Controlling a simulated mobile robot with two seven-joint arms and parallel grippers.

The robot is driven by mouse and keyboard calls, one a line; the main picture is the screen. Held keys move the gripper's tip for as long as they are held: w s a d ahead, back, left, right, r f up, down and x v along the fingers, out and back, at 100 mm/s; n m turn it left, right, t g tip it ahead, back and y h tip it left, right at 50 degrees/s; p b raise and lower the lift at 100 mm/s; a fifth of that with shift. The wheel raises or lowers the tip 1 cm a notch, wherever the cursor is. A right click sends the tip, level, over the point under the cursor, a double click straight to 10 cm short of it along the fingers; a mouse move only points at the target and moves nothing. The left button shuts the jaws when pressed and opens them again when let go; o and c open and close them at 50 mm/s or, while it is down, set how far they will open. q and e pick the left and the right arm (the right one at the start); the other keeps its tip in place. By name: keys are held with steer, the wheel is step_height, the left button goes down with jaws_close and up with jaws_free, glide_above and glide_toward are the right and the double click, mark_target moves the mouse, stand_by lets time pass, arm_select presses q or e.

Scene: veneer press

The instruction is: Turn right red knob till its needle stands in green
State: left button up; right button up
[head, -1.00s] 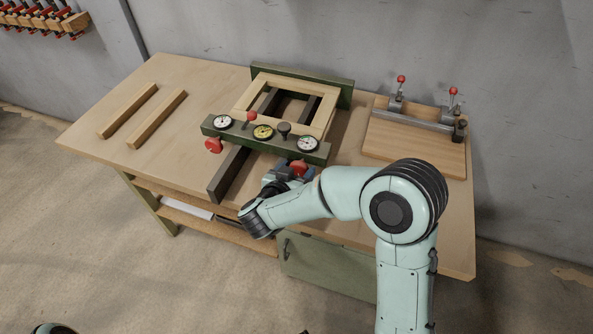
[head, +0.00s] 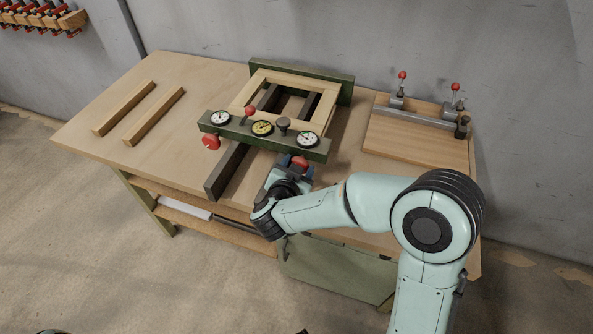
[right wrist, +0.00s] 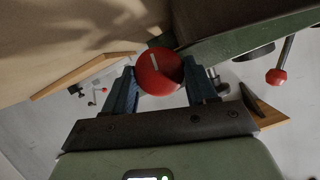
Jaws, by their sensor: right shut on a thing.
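The right red knob (head: 299,162) is on the front of the press's dark green bar (head: 285,145), below the right white dial (head: 307,139). The dial's needle and any green zone are too small to read. My right gripper (head: 297,168) reaches the knob from the front. In the right wrist view its two blue fingers are shut on the round red knob (right wrist: 158,72), one on each side. A pale line shows on the knob's face. My left gripper is not in view.
A left red knob (head: 210,142), left white dial (head: 220,118) and yellow dial (head: 262,128) share the bar. A wooden frame (head: 250,90) lies behind it. Two wood strips (head: 154,117) lie at left, a board with red-tipped clamps (head: 415,145) at right.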

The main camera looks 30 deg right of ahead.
steer(key=m+t+b, duration=0.1)
steer(key=b, duration=0.2)
steer(key=m+t+y+b, duration=0.1)
steer(key=m+b, duration=0.1)
steer(key=b, duration=0.1)
steer(key=m+t+b, duration=0.1)
steer(key=m+b, duration=0.1)
steer(key=b, duration=0.1)
steer(key=shift+s+d+f+y, duration=0.2)
steer(key=shift+f+y, duration=0.1)
steer(key=shift+f, duration=0.1)
steer(key=shift+m+t+b, duration=0.4)
steer(key=shift+m+b, duration=0.3)
steer(key=shift+b, duration=0.05)
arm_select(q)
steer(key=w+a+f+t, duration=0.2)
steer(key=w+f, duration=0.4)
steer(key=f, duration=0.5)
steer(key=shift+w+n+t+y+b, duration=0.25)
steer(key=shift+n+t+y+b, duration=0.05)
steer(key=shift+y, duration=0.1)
arm_select(e)
steer(key=shift+r, duration=0.15)
steer(key=o, duration=0.8)
steer(key=shift+s, duration=0.1)
